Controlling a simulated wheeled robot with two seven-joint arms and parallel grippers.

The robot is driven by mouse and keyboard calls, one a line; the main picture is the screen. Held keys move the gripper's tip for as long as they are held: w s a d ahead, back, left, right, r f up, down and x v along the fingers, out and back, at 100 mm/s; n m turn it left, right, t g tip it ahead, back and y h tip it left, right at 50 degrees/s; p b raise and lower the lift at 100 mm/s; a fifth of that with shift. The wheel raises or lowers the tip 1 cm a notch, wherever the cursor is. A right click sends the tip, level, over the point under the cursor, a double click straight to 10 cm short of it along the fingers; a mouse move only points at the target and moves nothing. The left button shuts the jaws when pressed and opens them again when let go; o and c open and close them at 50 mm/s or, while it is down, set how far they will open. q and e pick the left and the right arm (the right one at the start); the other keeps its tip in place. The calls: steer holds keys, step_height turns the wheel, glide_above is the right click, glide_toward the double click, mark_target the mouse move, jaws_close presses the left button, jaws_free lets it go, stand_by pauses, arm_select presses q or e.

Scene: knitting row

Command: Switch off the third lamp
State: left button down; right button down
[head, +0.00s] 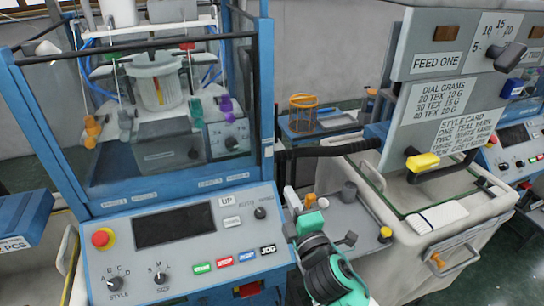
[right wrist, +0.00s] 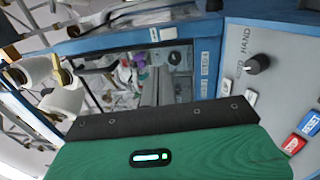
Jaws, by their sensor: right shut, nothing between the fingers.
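No lamp that I can single out as the third shows clearly in either view. The knitting machine's blue-framed control panel (head: 185,235) stands at left centre in the head view, with a dark screen, knobs and a row of coloured buttons (head: 236,262). The AUTO/HAND knob (right wrist: 257,64) and red and blue buttons show at the right there. My left gripper is not in view.
A red mushroom button (head: 103,238) is at the panel's left. White cones (right wrist: 62,100) are at the left in the wrist view.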

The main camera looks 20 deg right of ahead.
steer(key=p, duration=0.5)
glide_toward(267, 144)
steer(key=w, duration=0.4)
steer(key=shift+w+a+r, duration=0.1)
steer(key=shift+a+r, duration=0.05)
steer(key=shift+r, duration=0.15)
steer(key=shift+w+p, duration=0.35)
steer(key=shift+w, duration=0.35)
steer(key=shift+w+r, duration=0.15)
steer(key=shift+w, duration=0.05)
